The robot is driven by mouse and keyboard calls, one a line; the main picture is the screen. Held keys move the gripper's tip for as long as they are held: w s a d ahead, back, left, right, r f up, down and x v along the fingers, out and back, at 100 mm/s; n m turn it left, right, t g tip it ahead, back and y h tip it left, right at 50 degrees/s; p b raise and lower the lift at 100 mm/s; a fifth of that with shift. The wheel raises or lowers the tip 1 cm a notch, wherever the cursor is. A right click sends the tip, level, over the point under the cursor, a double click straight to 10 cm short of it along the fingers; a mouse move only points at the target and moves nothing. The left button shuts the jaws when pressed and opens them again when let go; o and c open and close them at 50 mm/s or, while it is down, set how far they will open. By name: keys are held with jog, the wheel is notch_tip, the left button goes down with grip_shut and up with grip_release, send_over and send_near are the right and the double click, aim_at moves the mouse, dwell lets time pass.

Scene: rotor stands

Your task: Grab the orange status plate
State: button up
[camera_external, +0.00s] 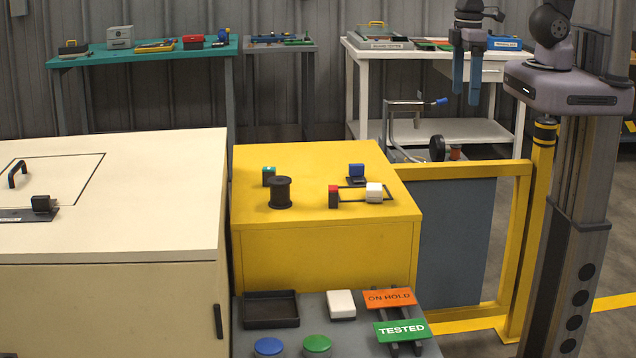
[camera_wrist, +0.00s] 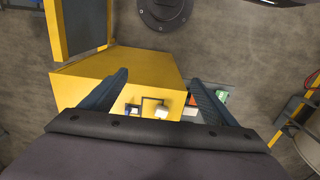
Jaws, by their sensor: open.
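The orange status plate (camera_external: 390,299), lettered ON HOLD, lies on a dark rack on the low grey surface at the front in the external view. A green plate (camera_external: 402,331) lettered TESTED lies just in front of it on the same rack. My gripper (camera_external: 466,88) hangs at the upper right in the external view, fingers down, well above and behind the plates. Its two blue fingers are apart and nothing is between them. In the wrist view my gripper (camera_wrist: 160,85) also shows open, and a small orange patch beside the right finger may be the plate.
The yellow cabinet (camera_external: 322,253) stands behind the plates with small blocks and a black spool (camera_external: 281,192) on top. A white box (camera_external: 341,304), a black tray (camera_external: 270,310), and blue and green round buttons share the grey surface. A yellow guard rail (camera_external: 460,171) stands right.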

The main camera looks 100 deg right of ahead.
dwell(0.3)
jog(key=b, duration=2.7)
send_over(391, 297)
notch_tip(391, 297, down, 31)
jog(key=shift+f+p, duration=0.5)
jog(key=shift+f, duration=3.1)
jog(key=shift+c, duration=0.4)
jog(key=c, duration=1.1)
jog(key=shift+r, duration=0.1)
